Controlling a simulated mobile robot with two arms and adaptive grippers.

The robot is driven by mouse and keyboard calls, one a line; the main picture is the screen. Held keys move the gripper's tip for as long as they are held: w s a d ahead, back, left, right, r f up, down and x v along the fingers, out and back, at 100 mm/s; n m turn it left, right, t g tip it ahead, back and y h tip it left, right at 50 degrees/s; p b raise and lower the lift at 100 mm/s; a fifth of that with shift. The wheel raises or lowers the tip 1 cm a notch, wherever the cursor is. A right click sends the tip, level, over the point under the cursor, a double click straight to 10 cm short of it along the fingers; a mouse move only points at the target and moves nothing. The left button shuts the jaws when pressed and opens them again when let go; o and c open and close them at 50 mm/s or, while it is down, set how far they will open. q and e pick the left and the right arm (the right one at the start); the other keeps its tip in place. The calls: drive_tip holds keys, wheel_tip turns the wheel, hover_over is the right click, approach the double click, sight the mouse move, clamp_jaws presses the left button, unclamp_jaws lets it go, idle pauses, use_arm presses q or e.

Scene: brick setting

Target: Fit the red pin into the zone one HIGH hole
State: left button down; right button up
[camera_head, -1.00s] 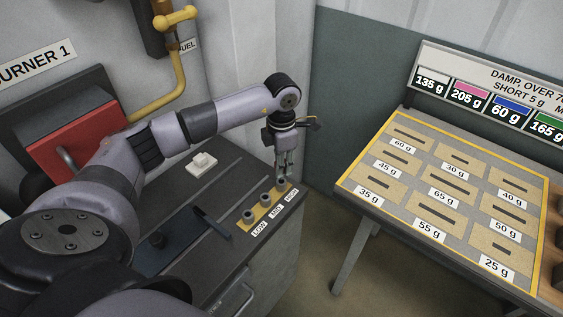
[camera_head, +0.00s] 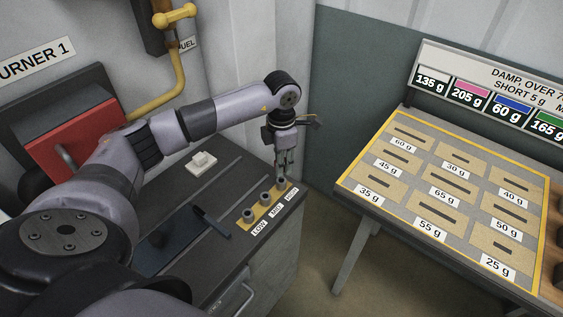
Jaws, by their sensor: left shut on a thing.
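My left gripper (camera_head: 285,161) points down right above the HIGH socket (camera_head: 281,184), at the far end of the yellow strip (camera_head: 257,214). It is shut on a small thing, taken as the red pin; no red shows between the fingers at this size. I cannot tell whether the pin's tip is inside the socket. The MID socket (camera_head: 265,198) and the LOW socket (camera_head: 249,216) stand nearer along the strip, and both look empty. Labels LOW, MID and HIGH run along the cabinet's front edge. My right gripper is not in view.
The dark cabinet top (camera_head: 222,178) carries a white switch block (camera_head: 202,162) and a dark blue handle (camera_head: 211,222). A red burner box (camera_head: 75,137) and yellow pipe (camera_head: 178,75) are behind my arm. A weight table (camera_head: 450,197) stands at right, across a floor gap.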

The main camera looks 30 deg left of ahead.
use_arm(q)
drive_tip(key=shift+f, duration=0.25)
drive_tip(key=shift+f+b, duration=0.5)
drive_tip(key=shift+b, duration=0.1)
drive_tip(key=shift+f+b, duration=1.1)
drive_tip(key=shift+f, duration=0.3)
drive_tip(key=c, duration=1.3)
unclamp_jaws()
drive_tip(key=shift+r, duration=0.1)
drive_tip(key=shift+c, duration=0.2)
drive_tip(key=o, duration=0.4)
drive_tip(key=shift+r, duration=0.1)
